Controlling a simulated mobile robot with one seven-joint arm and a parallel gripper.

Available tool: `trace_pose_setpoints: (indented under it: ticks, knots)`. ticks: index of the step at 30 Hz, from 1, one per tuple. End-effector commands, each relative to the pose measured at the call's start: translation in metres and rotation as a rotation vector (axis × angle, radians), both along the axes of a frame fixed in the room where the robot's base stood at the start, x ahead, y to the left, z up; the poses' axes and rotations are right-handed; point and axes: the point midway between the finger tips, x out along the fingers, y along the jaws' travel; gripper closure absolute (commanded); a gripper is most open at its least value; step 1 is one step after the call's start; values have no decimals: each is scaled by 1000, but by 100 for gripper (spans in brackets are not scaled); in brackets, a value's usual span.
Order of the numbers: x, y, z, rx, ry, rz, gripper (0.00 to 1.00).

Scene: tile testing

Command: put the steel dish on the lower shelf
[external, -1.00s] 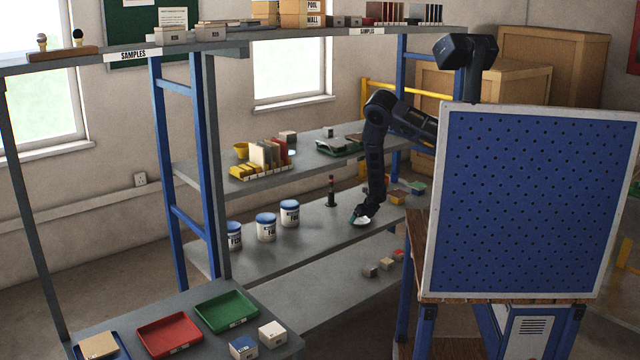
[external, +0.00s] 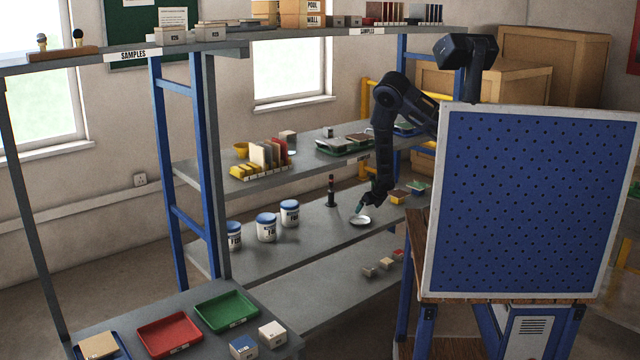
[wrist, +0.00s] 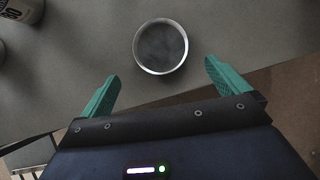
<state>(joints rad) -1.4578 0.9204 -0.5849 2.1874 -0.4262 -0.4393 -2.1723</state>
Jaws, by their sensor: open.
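The steel dish (external: 360,220) is a small round shallow bowl with a bright rim. It sits upright on the shelf board with the white tubs (external: 266,228), near its front edge. In the wrist view the dish (wrist: 161,46) lies just beyond my fingertips, with its open top facing the camera. My gripper (external: 364,205) has teal fingers spread wide, with nothing gripped between them. It is just above and beside the dish, on its upper right side in the external view. The shelf board (external: 310,228) is grey.
A dark upright bottle-like object (external: 331,190) stands left of and behind the dish. Small sample blocks (external: 400,196) are to its right. The board above holds a yellow tile rack (external: 260,172). Another board (external: 325,290) lies below. The blue perforated panel (external: 530,200) stands at right.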

Motion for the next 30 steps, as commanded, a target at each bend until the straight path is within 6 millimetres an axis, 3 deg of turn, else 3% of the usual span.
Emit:
trace_pose_setpoints:
  ticks: [9,24,30]
  knots:
    - [-11,-8,20,-1,0,1,0]
    - [-11,-9,21,0,0,0,0]
    - [3,-24,32,14,19,-93,0]
